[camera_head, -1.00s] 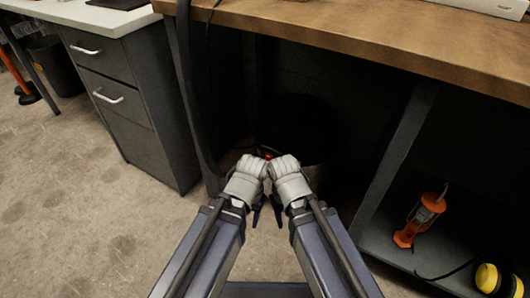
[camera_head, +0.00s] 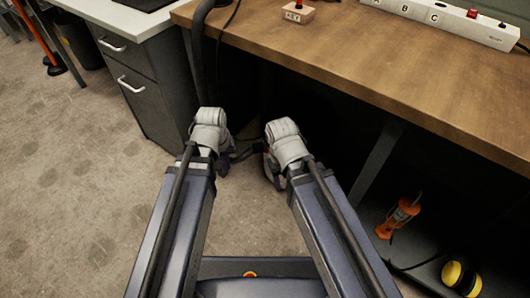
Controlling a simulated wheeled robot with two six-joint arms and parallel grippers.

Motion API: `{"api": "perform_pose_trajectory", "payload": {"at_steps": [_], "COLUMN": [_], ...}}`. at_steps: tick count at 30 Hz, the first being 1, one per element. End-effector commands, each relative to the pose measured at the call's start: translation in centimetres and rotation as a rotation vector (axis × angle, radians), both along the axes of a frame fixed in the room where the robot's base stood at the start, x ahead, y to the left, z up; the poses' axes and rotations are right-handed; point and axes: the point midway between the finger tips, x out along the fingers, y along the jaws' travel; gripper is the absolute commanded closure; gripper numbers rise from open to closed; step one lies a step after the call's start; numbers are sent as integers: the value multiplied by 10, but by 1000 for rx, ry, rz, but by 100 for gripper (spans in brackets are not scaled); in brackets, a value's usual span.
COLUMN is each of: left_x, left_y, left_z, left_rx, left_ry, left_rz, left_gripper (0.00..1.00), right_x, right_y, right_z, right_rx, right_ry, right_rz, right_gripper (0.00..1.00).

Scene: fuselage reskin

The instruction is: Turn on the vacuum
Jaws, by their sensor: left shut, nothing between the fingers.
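A dark space under the wooden workbench (camera_head: 390,62) hides most of what stands there; I cannot make out a vacuum body in it. A thick black hose or pole (camera_head: 197,62) rises at the bench's left end. A small wooden block with a red-topped button (camera_head: 298,12) sits on the bench's back edge area. A white strip lettered A, B, C with a red switch (camera_head: 472,13) lies at the back right. My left gripper (camera_head: 222,168) is shut and empty, in front of the bench. My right gripper (camera_head: 264,149) is close to its right, its fingers mostly hidden behind the wrist.
A grey drawer cabinet (camera_head: 134,88) stands at the left. A slanted grey bench leg (camera_head: 376,160) is right of my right arm. An orange tool (camera_head: 398,217) and yellow ear defenders (camera_head: 461,278) lie on the lower shelf. The floor (camera_head: 70,200) at left is clear.

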Motion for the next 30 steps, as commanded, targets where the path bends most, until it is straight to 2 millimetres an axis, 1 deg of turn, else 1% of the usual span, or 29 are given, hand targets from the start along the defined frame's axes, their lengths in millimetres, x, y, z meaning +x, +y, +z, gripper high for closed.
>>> {"api": "perform_pose_trajectory", "payload": {"at_steps": [1,6,12,15,18,21,30], "left_x": [7,24,38,42,44,45,45], "left_y": [-3,-26,-60,-72,-79,-83,-84], "left_z": [0,3,7,8,9,10,10], "left_rx": [-23,-110,-218,-256,-281,-294,-296], "left_ry": [-16,-55,-71,-71,-69,-67,-67], "left_rz": [70,311,564,650,705,733,740], "left_gripper": [100,100,100,100,100,100,100], "right_x": [0,0,0,0,0,0,0], "right_y": [0,0,0,0,0,0,0], "right_z": [-1,-1,-1,-1,-1,-1,-1], "right_rx": [0,0,0,0,0,0,0], "right_ry": [0,0,0,0,0,0,0], "right_rz": [0,0,0,0,0,0,0], "right_gripper": [50,50,50,50,50,50,50]}}
